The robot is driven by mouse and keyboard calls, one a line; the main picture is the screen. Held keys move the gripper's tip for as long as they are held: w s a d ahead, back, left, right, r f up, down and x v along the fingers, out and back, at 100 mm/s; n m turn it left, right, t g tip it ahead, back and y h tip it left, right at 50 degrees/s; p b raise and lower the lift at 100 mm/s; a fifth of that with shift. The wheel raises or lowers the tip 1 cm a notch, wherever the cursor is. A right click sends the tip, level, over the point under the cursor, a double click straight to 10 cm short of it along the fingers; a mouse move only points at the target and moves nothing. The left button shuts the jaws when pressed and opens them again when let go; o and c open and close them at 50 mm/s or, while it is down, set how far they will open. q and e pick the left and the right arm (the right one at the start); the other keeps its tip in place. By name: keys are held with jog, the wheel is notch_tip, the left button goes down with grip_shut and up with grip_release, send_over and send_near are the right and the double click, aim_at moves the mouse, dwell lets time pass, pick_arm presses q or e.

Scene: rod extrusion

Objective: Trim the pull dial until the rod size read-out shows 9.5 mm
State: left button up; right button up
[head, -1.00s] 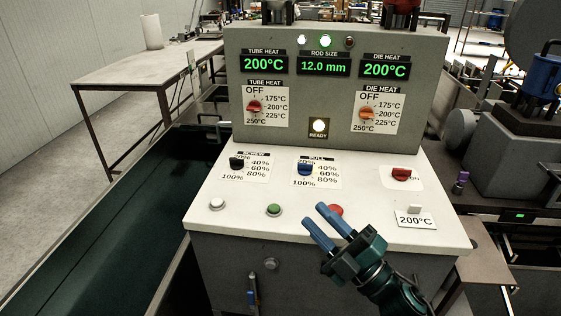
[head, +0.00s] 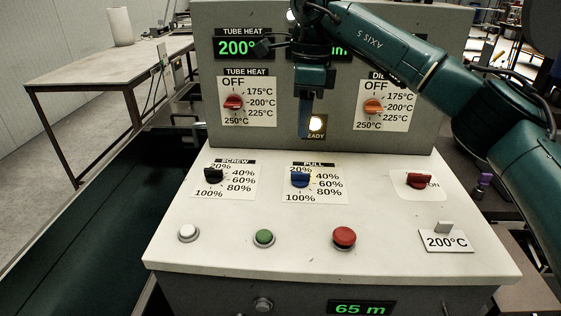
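The blue pull dial (head: 300,179) sits on the white sloping panel, on a scale marked 20% to 100%. My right gripper (head: 306,132) points down above and behind the dial, apart from it, in front of the upright panel. Its blue fingers overlap in this view, so I cannot tell how far apart they are. The rod size read-out (head: 340,48) is mostly hidden behind my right arm; only the end of its green text shows. My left gripper is not in view.
The black screw dial (head: 213,176) is left of the pull dial. White (head: 188,232), green (head: 264,237) and red (head: 344,236) buttons lie in front. A red switch (head: 419,180) and a 200°C card (head: 447,240) are at the right. A lower read-out (head: 362,308) shows 65 m.

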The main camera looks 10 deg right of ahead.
aim_at(306, 172)
jog(key=shift+h, duration=0.3)
jog(key=f, duration=0.7)
jog(key=d+f, duration=0.1)
jog(key=f, duration=0.3)
jog(key=shift+w+d+f, duration=0.1)
jog(key=shift+w+f, duration=0.1)
jog(key=shift+f, duration=0.15)
jog(key=shift+c, duration=0.4)
grip_shut()
